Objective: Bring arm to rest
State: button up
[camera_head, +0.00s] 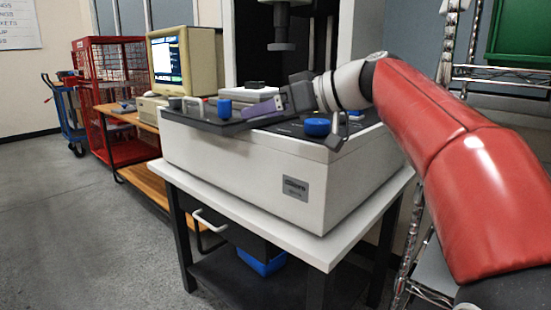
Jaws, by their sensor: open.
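My arm, in a red sleeve, reaches in from the right of the head view. Its white wrist leads to my dark gripper (287,102), which is open and low over the top of the grey-white measuring machine (240,165). A purple piece (262,109) shows just left of the gripper. I cannot tell whether they touch, and the fingertips are hard to make out against the dark parts behind.
Blue knobs (317,127) and a dark control strip (205,121) line the machine's top. The machine's probe column (282,30) hangs behind. A computer monitor (181,62) and red cage (112,80) stand left. Wire shelving (495,75) is close to my arm. The floor at left is clear.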

jog(key=s+d+f+m+h, duration=0.3)
jog(key=s+d+f+h, duration=0.1)
jog(key=s+f, duration=0.4)
jog(key=s+d+f+m+h, duration=0.4)
jog(key=s+d+f, duration=0.3)
jog(key=f, duration=0.6)
jog(key=s+d+f+m+h, duration=0.4)
jog(key=s+d+f, duration=0.1)
jog(key=s+f, duration=0.5)
jog(key=shift+s+d+f+h, duration=0.25)
jog(key=shift+d+f+h, duration=0.15)
jog(key=shift+f, duration=0.3)
jog(key=shift+a, duration=0.1)
